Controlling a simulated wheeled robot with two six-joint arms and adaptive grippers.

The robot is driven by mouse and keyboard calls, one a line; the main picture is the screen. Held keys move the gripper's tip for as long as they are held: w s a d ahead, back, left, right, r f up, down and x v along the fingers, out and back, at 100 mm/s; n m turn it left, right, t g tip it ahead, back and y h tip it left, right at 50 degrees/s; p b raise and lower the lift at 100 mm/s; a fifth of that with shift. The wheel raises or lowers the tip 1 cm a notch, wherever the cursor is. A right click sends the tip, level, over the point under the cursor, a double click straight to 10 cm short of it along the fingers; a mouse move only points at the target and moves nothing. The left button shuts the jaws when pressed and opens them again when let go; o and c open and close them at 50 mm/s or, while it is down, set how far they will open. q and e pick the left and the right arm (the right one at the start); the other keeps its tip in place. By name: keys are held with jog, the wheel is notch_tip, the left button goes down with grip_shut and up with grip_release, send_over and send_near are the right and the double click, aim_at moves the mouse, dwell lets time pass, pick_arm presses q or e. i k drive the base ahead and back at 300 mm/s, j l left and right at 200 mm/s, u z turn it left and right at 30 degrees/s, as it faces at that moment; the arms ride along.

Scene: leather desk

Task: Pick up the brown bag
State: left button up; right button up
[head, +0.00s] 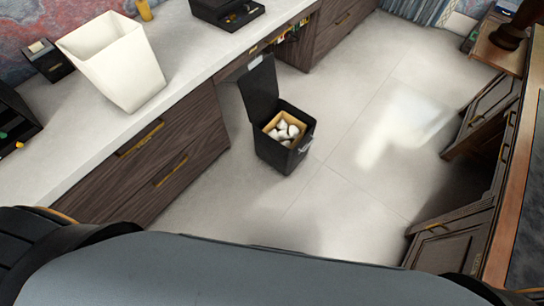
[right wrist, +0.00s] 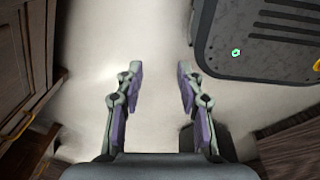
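I see no object that is clearly a brown bag. A black bin (head: 275,150) with its lid raised stands on the floor in the head view. Inside it is a tan, square-edged liner or box (head: 270,122) holding several white rounded items (head: 284,131); I cannot tell whether the tan part is a bag. My right gripper (right wrist: 158,70) is open and empty, with pale floor between its purple-padded fingers in the right wrist view. Neither gripper shows in the head view, and my left gripper is not in view.
A cream tapered container (head: 115,65) stands on the pale countertop (head: 190,50) at left, above dark wooden drawers (head: 165,165). Black organisers sit on that counter. Dark cabinets (head: 455,235) line the right. The light tiled floor (head: 350,180) between is largely clear.

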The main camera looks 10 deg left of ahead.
aim_at(288, 130)
jog(key=k+j, duration=0.3)
jog(key=i+l+u, duration=0.1)
jog(key=u, duration=0.35)
jog(key=i+l+u, duration=0.1)
jog(key=u, duration=0.35)
jog(key=i+l+u, duration=0.1)
jog(key=l, duration=0.4)
jog(key=i+l+u, duration=0.1)
jog(key=l, duration=0.4)
jog(key=i+l+u, duration=0.15)
jog(key=l, duration=0.35)
jog(key=i+l+u, duration=0.1)
jog(key=l, duration=0.45)
